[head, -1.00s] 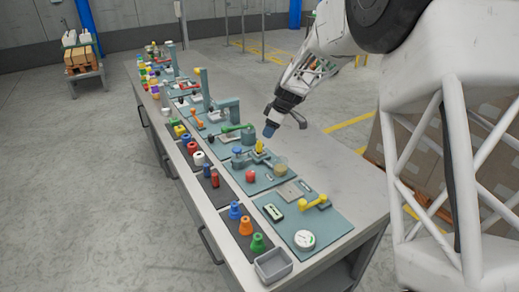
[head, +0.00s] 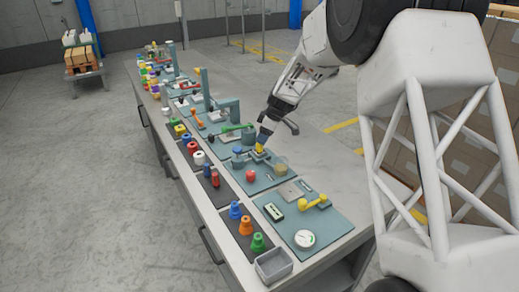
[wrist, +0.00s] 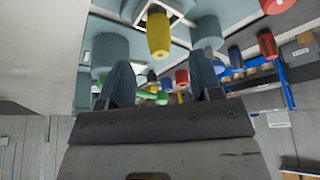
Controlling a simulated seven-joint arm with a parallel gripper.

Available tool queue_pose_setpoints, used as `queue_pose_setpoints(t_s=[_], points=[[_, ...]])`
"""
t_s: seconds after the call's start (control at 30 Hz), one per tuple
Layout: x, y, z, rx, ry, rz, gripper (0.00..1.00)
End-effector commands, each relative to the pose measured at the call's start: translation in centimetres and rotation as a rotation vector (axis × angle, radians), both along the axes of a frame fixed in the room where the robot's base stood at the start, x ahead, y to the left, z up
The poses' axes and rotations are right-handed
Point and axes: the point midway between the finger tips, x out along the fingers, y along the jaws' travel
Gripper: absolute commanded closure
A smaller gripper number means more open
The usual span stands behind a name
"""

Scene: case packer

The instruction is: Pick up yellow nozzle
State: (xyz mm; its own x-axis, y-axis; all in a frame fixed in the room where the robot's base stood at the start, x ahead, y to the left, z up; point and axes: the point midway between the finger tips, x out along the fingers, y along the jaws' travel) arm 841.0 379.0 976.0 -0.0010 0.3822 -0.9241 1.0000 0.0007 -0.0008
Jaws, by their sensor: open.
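The yellow nozzle (head: 260,149) stands at the fixture on a teal board in the middle of the bench in the head view, partly hidden by my gripper. In the wrist view the yellow nozzle (wrist: 158,34) shows upper centre, beyond and roughly between the fingertips. My gripper (head: 264,138) is just above the yellow nozzle in the head view; contact cannot be told. In the wrist view my gripper (wrist: 162,78) has its two dark blue fingers spread apart, with nothing held between them.
A blue-topped teal post (head: 238,155) and a tan cylinder (head: 281,164) flank the fixture. A red knob (head: 251,176) is in front. Blue, orange (head: 246,226) and green nozzles stand nearer, by a grey bin (head: 273,266). The bench's right side is bare.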

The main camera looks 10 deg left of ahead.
Motion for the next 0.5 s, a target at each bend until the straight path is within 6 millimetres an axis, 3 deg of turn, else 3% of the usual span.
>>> queue_pose_setpoints(t_s=[0.5], points=[[0.00,0.32,-0.97,0.000,0.000,0.000,0.41]])
